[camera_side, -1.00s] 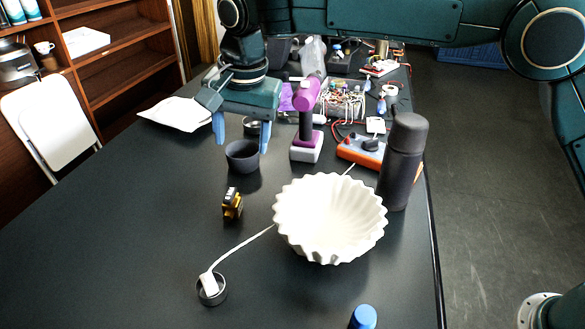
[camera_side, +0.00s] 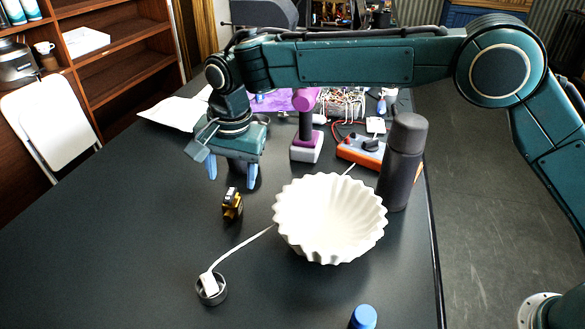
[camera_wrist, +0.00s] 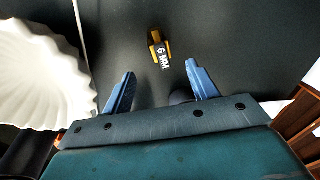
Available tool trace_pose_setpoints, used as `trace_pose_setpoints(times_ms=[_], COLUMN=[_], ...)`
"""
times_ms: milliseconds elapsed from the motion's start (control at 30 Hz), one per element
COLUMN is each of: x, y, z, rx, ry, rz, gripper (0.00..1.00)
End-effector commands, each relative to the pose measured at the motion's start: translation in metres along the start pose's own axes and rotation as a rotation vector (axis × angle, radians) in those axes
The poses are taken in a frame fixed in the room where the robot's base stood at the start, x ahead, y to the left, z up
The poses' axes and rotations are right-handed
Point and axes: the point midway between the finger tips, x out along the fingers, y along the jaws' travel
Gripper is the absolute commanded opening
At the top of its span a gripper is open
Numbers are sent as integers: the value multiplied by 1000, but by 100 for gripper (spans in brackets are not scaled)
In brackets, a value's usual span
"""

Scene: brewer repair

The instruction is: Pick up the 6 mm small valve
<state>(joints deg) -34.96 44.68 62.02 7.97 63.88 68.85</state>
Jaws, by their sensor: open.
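The small valve is a black and brass-yellow piece (camera_side: 232,204) standing on the dark table, left of the white fluted bowl in the side view. In the wrist view the valve (camera_wrist: 160,50) shows a black face with white "6 MM" lettering. My gripper (camera_side: 232,183) is open and empty, fingers pointing down, just behind the valve in the side view. In the wrist view the fingertips (camera_wrist: 161,70) are spread, with the valve ahead of them and roughly centred in the gap. The fingers do not touch it.
The white fluted bowl (camera_side: 330,218) stands close to the right of the valve. A white cable with a plug lies in a small dark ring (camera_side: 211,290) in front. A dark bottle (camera_side: 402,163), a purple drill (camera_side: 306,126) and an orange meter (camera_side: 362,150) stand behind. The left table is clear.

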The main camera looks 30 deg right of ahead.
Motion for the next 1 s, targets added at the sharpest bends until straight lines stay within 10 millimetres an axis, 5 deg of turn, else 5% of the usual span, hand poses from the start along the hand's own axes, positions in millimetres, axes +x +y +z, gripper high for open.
trace_pose_setpoints(times_ms=[567, 1000], x=[27, 71], y=[0, 0], z=[0, -1], rx=[-1, 0], ry=[-1, 0], rz=[1, 3], gripper=[59, 59])
